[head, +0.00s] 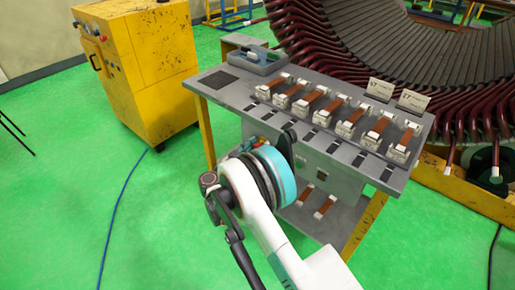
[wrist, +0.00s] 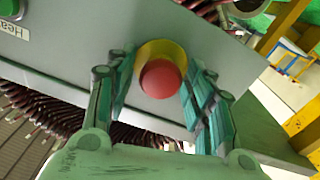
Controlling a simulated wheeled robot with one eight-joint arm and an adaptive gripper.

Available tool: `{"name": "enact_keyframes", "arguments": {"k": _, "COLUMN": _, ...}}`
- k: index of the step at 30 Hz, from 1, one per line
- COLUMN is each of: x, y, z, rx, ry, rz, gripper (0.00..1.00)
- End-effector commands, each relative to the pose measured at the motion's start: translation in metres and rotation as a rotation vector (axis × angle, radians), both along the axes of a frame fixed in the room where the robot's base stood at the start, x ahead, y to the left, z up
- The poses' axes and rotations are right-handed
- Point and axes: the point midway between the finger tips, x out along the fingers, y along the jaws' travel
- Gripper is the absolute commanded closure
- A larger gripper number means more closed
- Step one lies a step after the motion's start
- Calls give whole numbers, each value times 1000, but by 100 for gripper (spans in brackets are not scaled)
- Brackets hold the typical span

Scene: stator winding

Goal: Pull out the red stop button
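The red stop button (wrist: 161,79) sits in a yellow collar (wrist: 160,50) on a grey panel (wrist: 80,30), in the upper middle of the wrist view. My gripper (wrist: 160,72) is open, with one green-grey finger on each side of the button. The fingertips are beside the collar, close to the panel face. A narrow gap shows between the fingers and the red cap; I cannot tell whether either finger touches the collar. In the head view my arm hides most of the gripper and the button at the front of the workbench (head: 225,95).
The bench top holds a row of copper-coloured bars on white blocks (head: 310,100), a grey tray (head: 258,62) and two small signs (head: 413,101). A yellow cabinet (head: 145,65) stands at left. A large stator (head: 400,40) is behind.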

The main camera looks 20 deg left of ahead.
Motion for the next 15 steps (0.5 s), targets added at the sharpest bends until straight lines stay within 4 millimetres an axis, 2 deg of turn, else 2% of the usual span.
{"name": "enact_keyframes", "arguments": {"k": 1, "x": 0, "y": 0, "z": 0, "rx": 0, "ry": 0, "rz": 0, "gripper": 69}}
{"name": "enact_keyframes", "arguments": {"k": 5, "x": 0, "y": 0, "z": 0, "rx": 0, "ry": 0, "rz": 0, "gripper": 99}}
{"name": "enact_keyframes", "arguments": {"k": 15, "x": -9, "y": 4, "z": 0, "rx": 0, "ry": 0, "rz": 0, "gripper": 100}}
